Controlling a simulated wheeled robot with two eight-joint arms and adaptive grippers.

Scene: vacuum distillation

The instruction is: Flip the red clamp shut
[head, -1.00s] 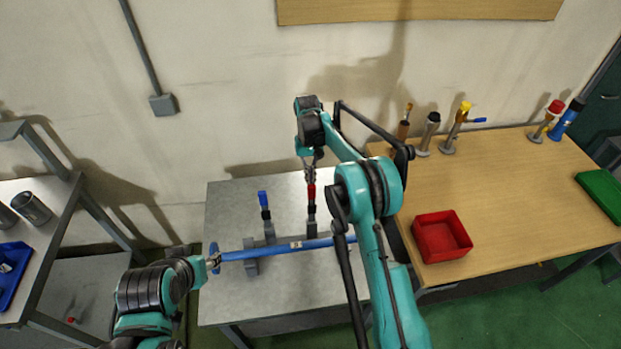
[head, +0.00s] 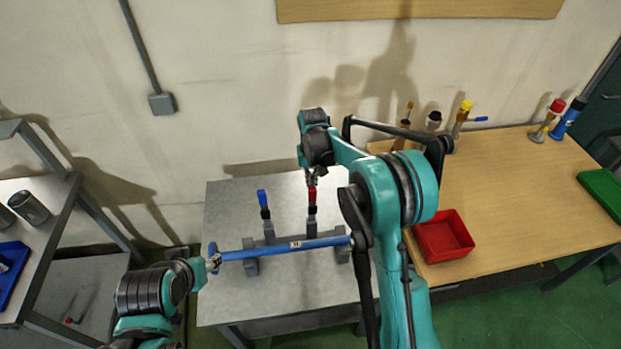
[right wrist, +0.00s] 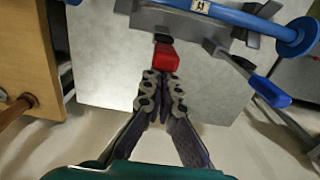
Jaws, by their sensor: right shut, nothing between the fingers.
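The red clamp (head: 312,197) stands upright on the grey metal table, its red-tipped handle pointing up, behind the blue tube (head: 280,249). In the right wrist view the red handle end (right wrist: 166,57) is just ahead of my fingertips. My right gripper (head: 312,178) is shut and empty, right at the top of the red handle; I cannot tell whether it touches. It also shows in the right wrist view (right wrist: 163,80). My left gripper (head: 213,262) is at the left end of the blue tube; its fingers are too small to judge.
A blue-handled clamp (head: 263,200) stands upright left of the red one. A red bin (head: 443,236) and several upright tools are on the wooden table (head: 530,200) at right. The grey table (head: 225,290) is clear in front of the tube.

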